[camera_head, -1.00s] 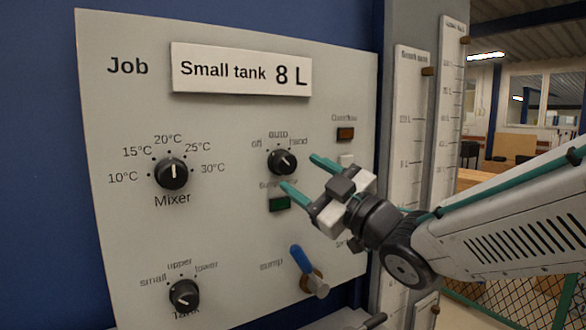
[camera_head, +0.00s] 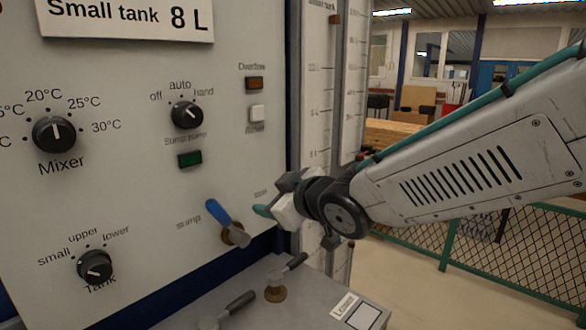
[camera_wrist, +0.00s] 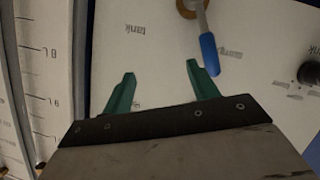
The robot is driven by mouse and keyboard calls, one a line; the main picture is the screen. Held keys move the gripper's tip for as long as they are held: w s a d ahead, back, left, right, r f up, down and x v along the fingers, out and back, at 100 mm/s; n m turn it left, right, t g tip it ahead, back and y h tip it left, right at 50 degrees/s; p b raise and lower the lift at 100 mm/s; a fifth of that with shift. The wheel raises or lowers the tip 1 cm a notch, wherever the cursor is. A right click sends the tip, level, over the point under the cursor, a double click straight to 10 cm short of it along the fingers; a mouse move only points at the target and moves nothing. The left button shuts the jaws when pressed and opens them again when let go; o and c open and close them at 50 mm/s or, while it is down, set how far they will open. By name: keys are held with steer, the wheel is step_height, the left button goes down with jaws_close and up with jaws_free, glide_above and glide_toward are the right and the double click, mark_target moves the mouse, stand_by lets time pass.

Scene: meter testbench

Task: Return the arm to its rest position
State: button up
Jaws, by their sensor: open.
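My gripper (camera_head: 263,210) is at the panel's lower right edge in the head view, to the right of the blue sump handle (camera_head: 219,216). Only part of its teal fingers shows there. In the wrist view its two green fingers (camera_wrist: 160,72) are spread apart with nothing between them. The blue handle (camera_wrist: 209,55) is just beyond the right finger in that view; contact is not clear. My arm reaches in from the right side of the head view.
The grey panel (camera_head: 110,190) carries a mixer knob (camera_head: 54,134), an auto/hand selector (camera_head: 187,115) and a tank knob (camera_head: 95,266). Tall gauges (camera_head: 318,110) stand behind my gripper. A bench with levers (camera_head: 275,285) is below. A mesh fence (camera_head: 500,245) is at right.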

steer(key=s+d+f+m+g+h, duration=0.2)
steer(key=s+d+f+m+h, duration=0.15)
steer(key=d, duration=0.55)
steer(key=s+d+f+m+g+h, duration=0.3)
steer(key=s+d+f+h, duration=0.15)
steer(key=d, duration=0.55)
steer(key=s+d+m+g, duration=0.2)
steer(key=s+d, duration=0.4)
steer(key=s, duration=0.3)
steer(key=s+d+r+m+g, duration=0.1)
steer(key=s+d+m, duration=0.3)
steer(key=s, duration=0.6)
steer(key=shift+s+d+r+g+h, duration=0.25)
steer(key=shift+d+g+h, duration=0.15)
steer(key=shift+d+g, duration=0.6)
